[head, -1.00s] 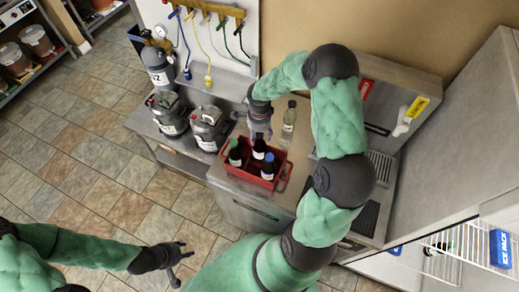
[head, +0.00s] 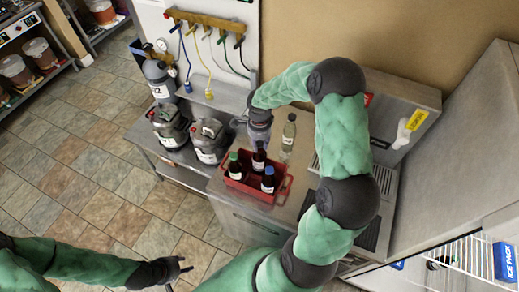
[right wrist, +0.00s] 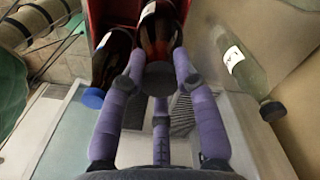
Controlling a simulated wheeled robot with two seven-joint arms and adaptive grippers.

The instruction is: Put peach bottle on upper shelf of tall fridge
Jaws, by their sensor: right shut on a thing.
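My right gripper (right wrist: 160,92) is shut on a dark brown bottle with a dark cap (right wrist: 158,38), its fingers on both sides of the neck. In the head view this bottle (head: 259,162) stands upright at the red crate (head: 283,186); I cannot tell whether its base is raised. No label reads clearly as peach. The tall fridge (head: 455,150) is at the right. Its lit opening shows a wire shelf (head: 470,258) at the bottom right. My left gripper (head: 178,276) is low at the bottom left, empty, fingers apart.
A green-capped bottle (head: 235,170) and a blue-capped bottle (head: 268,180) stand in the crate. A clear bottle (head: 288,137) stands behind it on the counter. Grey kegs (head: 168,128) are at left. The tiled floor is clear.

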